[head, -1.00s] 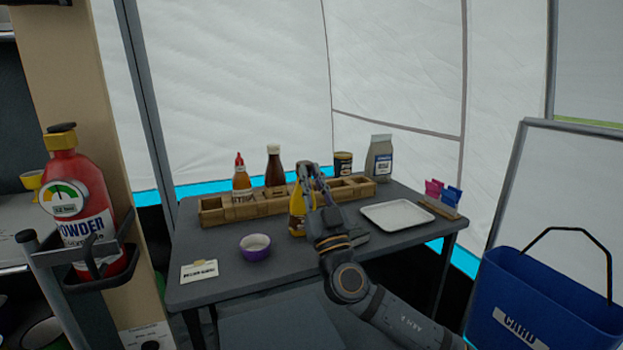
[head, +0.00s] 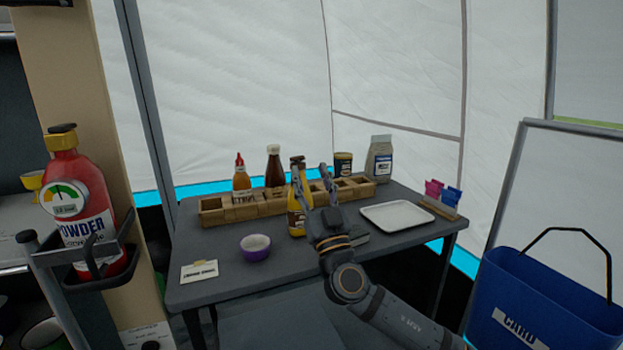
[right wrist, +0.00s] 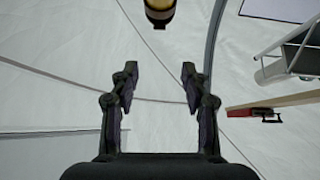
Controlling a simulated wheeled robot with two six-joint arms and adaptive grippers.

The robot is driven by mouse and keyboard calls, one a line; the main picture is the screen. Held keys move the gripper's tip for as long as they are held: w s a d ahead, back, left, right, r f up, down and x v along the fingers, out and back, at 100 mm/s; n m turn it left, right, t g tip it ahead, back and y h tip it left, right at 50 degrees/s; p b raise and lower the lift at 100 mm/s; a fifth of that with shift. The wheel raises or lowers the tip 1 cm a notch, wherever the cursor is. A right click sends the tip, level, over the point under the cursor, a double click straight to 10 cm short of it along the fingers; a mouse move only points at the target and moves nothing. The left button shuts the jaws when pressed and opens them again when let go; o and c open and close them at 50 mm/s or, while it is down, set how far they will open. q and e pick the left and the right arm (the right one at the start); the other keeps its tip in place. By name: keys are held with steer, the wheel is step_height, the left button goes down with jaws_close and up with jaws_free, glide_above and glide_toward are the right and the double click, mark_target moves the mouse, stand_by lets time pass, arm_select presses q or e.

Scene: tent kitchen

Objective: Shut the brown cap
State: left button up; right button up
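The yellow bottle (head: 297,217) stands upright on the table, in front of the wooden rack. Its brown cap (head: 297,160) is at the top; it is too small to tell whether it is fully shut. My right gripper (head: 311,170) is open and empty, its fingers spread near cap height. Its left finger overlaps the bottle's right side in the head view; I cannot tell whether they touch. In the right wrist view the open fingers (right wrist: 160,72) have nothing between them, and a brown and yellow end, likely the bottle's top (right wrist: 160,10), shows at the upper edge. My left gripper is not in view.
The wooden rack (head: 216,215) holds several condiments, including a red-capped bottle (head: 241,180) and a dark sauce bottle (head: 274,170). A purple bowl (head: 256,251) is left of the yellow bottle. A white tray (head: 398,216) lies to the right.

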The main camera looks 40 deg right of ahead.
steer(key=shift+o, duration=0.3)
steer(key=v, duration=1.2)
steer(key=shift+h, duration=0.3)
